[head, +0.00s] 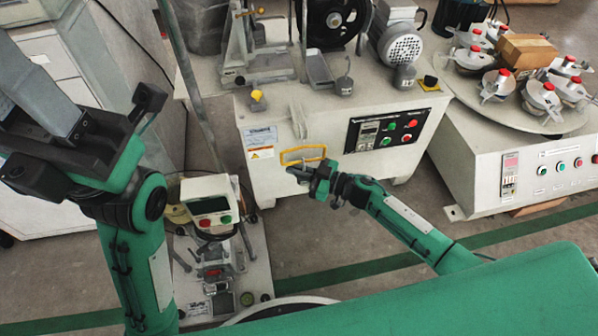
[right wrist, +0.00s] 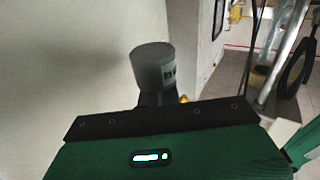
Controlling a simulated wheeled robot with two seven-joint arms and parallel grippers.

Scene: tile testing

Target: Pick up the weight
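A grey cylindrical weight (right wrist: 153,68) with a pale label stands upright just beyond my right gripper in the right wrist view. Dark parts show under it, and I cannot tell whether the fingers touch it. In the head view my right gripper (head: 299,173) is in front of the beige machine's front panel, pointing left; its fingertips are too small to read.
The beige machine (head: 222,140) has a yellow-framed opening (head: 302,154) and a button panel (head: 388,130). A round turntable (head: 480,95) carries several red-knobbed fixtures at the right. A small tester with a white display box (head: 209,193) stands at the lower left. Floor shows between the machines.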

